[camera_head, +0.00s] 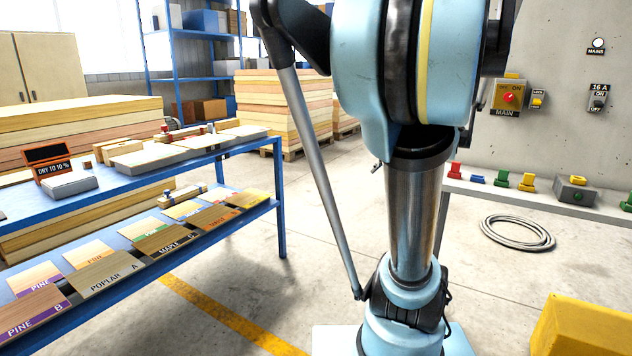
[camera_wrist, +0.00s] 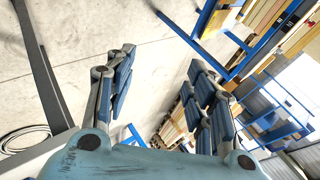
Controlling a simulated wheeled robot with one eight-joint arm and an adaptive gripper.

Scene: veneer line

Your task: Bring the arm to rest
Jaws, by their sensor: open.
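My arm, light blue with a steel column, stands upright in the middle of the head view, its upper links cut off by the top edge. My gripper (camera_wrist: 165,78) shows in the wrist view, its blue-padded fingers spread wide apart with nothing between them. It is not visible in the head view. The wrist view is tilted, with bare concrete floor behind the left finger and stacked boards behind the right ones. No finger appears to touch anything.
A blue two-tier bench (camera_head: 283,205) with veneer samples stands left. Timber stacks (camera_head: 268,110) and a blue rack (camera_head: 160,50) are behind. Right are a control panel (camera_head: 570,60), a ledge with small coloured parts, a coiled hose (camera_head: 517,233) and a yellow box (camera_head: 590,325). Floor between is clear.

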